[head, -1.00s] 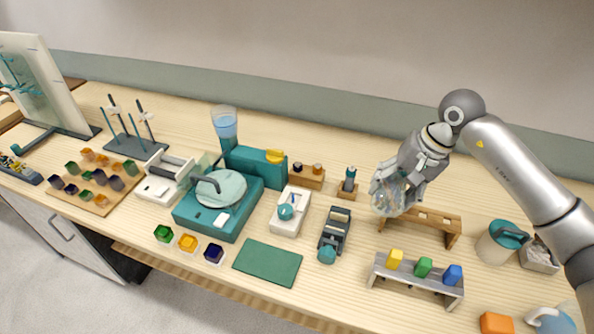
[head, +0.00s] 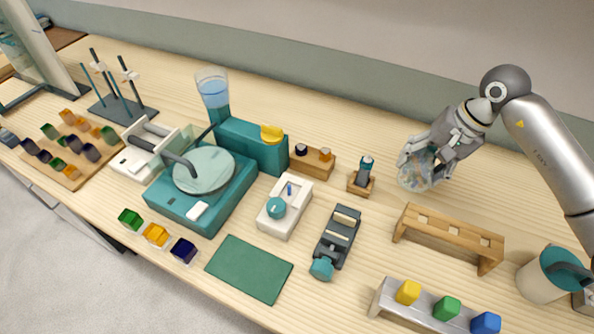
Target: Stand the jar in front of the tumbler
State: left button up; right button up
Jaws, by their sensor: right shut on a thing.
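My right gripper (head: 425,165) is shut on a clear glass jar (head: 413,177) with coloured bits showing in it. The jar is roughly upright, behind the left end of the wooden rack in the head view. I cannot tell whether its base touches the table. The fingers hide part of its right side. My left gripper is not in view.
The wooden rack (head: 447,232) stands in front of the jar. A small wooden holder (head: 361,186) is left of it. The teal machine (head: 160,200), white device (head: 285,215) and green mat (head: 249,268) fill the middle. The table's back strip is mostly clear.

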jog(key=shift+w+d+f, duration=0.1)
jog(key=shift+w+f, duration=0.15)
notch_tip(320, 180, down, 10)
jog(key=p, duration=0.3)
jog(key=shift+s+r, duration=0.15)
jog(key=shift+r, duration=0.05)
jog(key=shift+f, duration=0.15)
jog(key=shift+f+b, duration=0.2)
jog(key=shift+b, duration=0.15)
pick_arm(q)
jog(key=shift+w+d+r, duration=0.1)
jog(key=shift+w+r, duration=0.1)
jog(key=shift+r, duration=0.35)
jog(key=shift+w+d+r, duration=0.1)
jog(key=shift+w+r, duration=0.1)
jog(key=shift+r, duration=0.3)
pick_arm(e)
jog(key=o, duration=1.4)
jog(key=shift+c, duration=0.2)
jog(key=shift+r, duration=0.1)
